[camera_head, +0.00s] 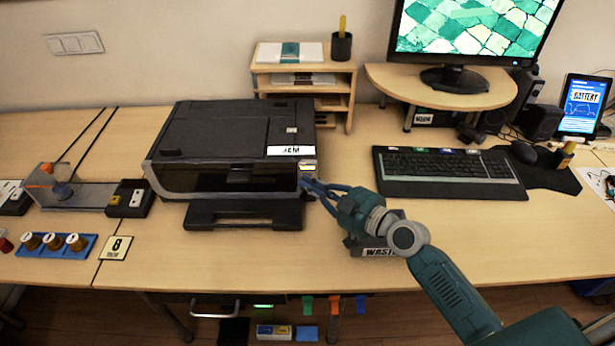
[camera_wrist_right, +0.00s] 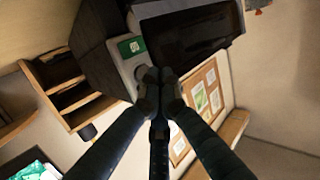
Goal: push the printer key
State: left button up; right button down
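The black printer (camera_head: 215,130) stands on the desk in the head view, its output tray (camera_head: 245,214) out in front. A small light key panel (camera_head: 308,167) is at its front right corner. In the wrist view the panel (camera_wrist_right: 122,68) carries a green label (camera_wrist_right: 132,46) and a round key, partly covered by my fingertips. My right gripper (camera_head: 306,182) reaches in from the right, its fingers (camera_wrist_right: 158,78) together and empty, at the panel. I cannot tell whether they touch the key. My left gripper is not in view.
A wooden shelf (camera_head: 345,85) stands behind. The front desk strip is mostly clear.

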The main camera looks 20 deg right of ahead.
dwell(0.4)
jog(key=shift+w+d+b, duration=0.15)
jog(key=shift+w+b, duration=0.25)
jog(key=shift+w, duration=0.05)
jog(key=shift+s, duration=0.5)
jog(key=shift+a, duration=0.2)
jog(key=s, duration=0.2)
jog(key=s+a+p, duration=0.1)
jog(key=s, duration=0.2)
jog(key=shift+s+a+p, duration=0.3)
jog(key=shift+s, duration=0.05)
dwell(0.4)
